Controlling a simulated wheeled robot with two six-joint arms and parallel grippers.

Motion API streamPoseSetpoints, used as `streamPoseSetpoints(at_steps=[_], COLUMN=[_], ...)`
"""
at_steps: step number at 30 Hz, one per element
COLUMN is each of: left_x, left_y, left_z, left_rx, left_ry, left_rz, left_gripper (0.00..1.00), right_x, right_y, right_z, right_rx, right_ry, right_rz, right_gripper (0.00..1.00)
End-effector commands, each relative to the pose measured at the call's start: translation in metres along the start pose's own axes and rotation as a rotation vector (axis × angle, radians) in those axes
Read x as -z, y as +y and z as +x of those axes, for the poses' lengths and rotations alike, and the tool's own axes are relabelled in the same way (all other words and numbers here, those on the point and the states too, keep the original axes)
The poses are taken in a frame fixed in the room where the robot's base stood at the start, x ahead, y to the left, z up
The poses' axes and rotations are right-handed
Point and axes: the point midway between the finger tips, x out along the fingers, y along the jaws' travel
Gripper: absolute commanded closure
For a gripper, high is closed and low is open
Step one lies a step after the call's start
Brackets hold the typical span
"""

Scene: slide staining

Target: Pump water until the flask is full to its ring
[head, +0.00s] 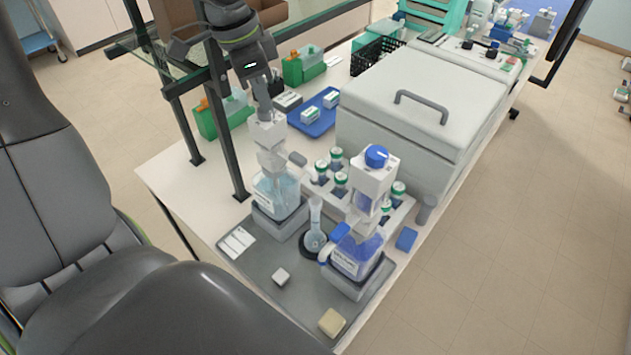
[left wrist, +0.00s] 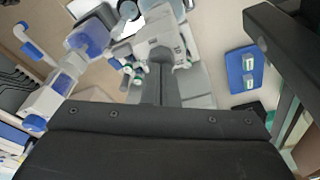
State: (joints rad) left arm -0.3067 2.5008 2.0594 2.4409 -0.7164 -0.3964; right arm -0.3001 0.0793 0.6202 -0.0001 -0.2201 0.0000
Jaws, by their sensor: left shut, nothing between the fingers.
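The clear bottle of pale blue water (head: 276,192) stands on a grey block, with a white pump head (head: 266,132) on top. My left gripper (head: 264,112) is shut and empty, pointing down with its tips at the top of the pump head; whether they touch it I cannot tell. In the left wrist view the gripper's fingers (left wrist: 161,92) are together over the white pump. The small long-necked flask (head: 314,240) stands upright on a dark round base, between the water bottle and a blue-purple bottle (head: 357,254). Its water level and ring are too small to read. My right gripper is not in view.
The blue-purple bottle has its own pump with a blue cap (head: 376,156). A rack of green-capped jars (head: 340,180) stands behind the flask. A grey mat (head: 262,262) carries small blocks. A dark shelf post (head: 228,150) is close to my left arm.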

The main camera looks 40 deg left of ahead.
Motion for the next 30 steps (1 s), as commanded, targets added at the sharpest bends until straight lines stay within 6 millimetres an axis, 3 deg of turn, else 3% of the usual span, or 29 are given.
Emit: streamPoseSetpoints(at_steps=[18,30], left_x=[0.010,0.010], left_y=[-0.001,-0.001], left_z=[-0.047,-0.049], left_rx=[0.002,0.003], left_ry=[0.002,0.003], left_rz=[0.000,0.000], left_gripper=[1.00,1.00], right_x=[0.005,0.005], right_y=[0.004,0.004], right_z=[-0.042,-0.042], right_rx=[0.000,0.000], right_ry=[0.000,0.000], right_rz=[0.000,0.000], right_gripper=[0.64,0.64])
